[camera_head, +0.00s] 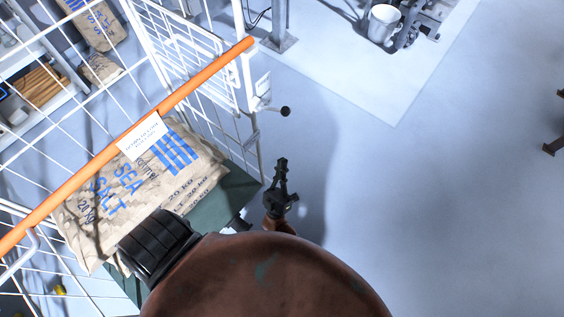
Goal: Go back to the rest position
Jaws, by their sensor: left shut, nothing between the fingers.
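My left gripper (282,165) is small and dark, near the middle of the head view. Its fingers are together and empty, pointing to the top of the picture. It hangs over open floor, just right of the white wire cage and apart from the sacks. A large brown arm part of mine fills the bottom and hides what lies beneath. My right gripper does not show.
A white wire cage (205,58) with an orange bar (200,80) stands at left. Sea salt sacks (180,160) lie behind its bar. A metal bucket (383,24) stands at top right.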

